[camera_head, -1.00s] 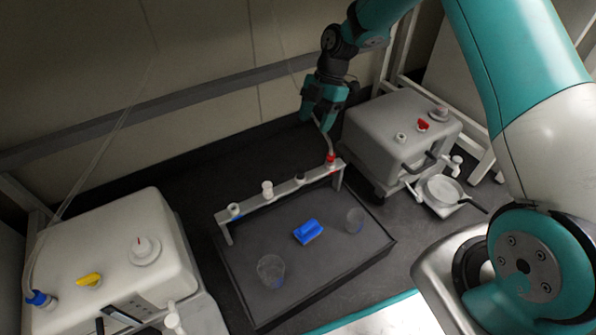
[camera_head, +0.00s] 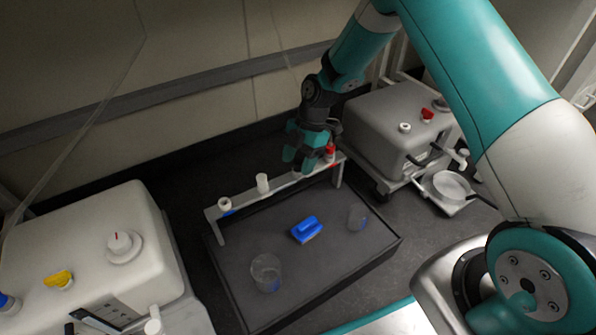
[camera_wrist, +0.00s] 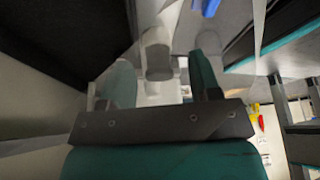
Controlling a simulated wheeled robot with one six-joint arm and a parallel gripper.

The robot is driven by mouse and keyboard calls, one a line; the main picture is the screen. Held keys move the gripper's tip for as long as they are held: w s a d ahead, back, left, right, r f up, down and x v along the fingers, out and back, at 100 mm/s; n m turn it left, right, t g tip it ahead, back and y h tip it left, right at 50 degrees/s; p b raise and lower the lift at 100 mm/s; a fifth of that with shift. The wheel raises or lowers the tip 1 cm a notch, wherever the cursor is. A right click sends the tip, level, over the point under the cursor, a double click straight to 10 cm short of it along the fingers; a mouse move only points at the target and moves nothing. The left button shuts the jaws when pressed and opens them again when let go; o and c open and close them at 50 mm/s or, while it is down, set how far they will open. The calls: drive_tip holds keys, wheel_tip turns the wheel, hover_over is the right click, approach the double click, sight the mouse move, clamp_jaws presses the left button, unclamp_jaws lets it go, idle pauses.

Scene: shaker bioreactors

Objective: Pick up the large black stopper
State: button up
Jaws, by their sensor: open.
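The large black stopper cannot be made out now; its place on the rack (camera_head: 243,205) is covered by my gripper (camera_head: 298,160) in the head view. My gripper points down over the rack, between a white-capped piece (camera_head: 262,184) and a red-topped piece (camera_head: 330,153). In the wrist view, the two teal fingers of my gripper (camera_wrist: 162,76) are spread apart. A pale grey cylinder (camera_wrist: 158,58) shows between them, and nothing is visibly held. I cannot tell whether the fingers touch anything.
Another white piece with blue (camera_head: 225,205) stands at the rack's left end. A dark tray (camera_head: 330,262) holds a blue block (camera_head: 306,229) and two clear beakers (camera_head: 265,272). Boxy grey machines stand left (camera_head: 90,240) and right (camera_head: 385,125).

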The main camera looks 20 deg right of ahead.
drive_tip(key=shift+f, duration=0.2)
drive_tip(key=shift+c, duration=0.2)
drive_tip(key=c, duration=1)
